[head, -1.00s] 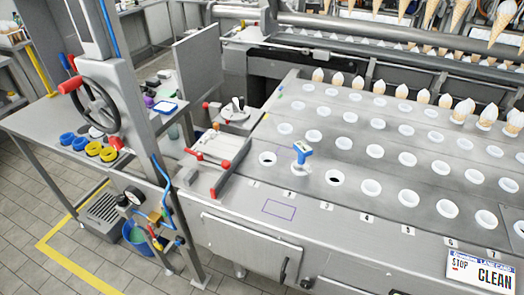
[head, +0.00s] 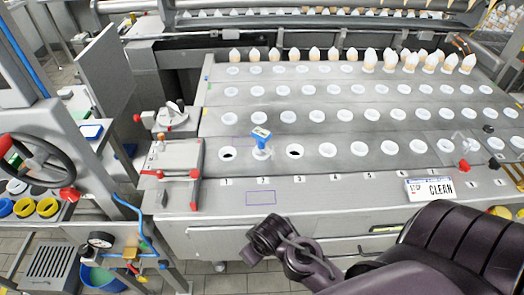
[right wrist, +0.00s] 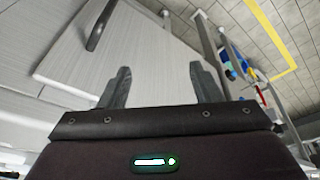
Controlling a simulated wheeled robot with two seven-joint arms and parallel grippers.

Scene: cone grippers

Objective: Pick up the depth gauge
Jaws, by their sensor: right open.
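The depth gauge (head: 261,138) has a blue head and a pale lower part. It stands upright at lane 2 in the front row of the steel plate, between two dark open holes. My right arm reaches in from the lower right of the head view, with its wrist end in front of the machine's front edge, nearer than the gauge and apart from it. In the right wrist view my right gripper (right wrist: 163,88) has its two fingers spread and nothing between them. The gauge does not show in that view. My left gripper is out of view.
The lane plate (head: 330,185) has rows of white-rimmed holes, with cones along the back row. A red-handled fixture (head: 175,178) stands left of the gauge. The plate's front edge near lanes 1 to 3 is clear.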

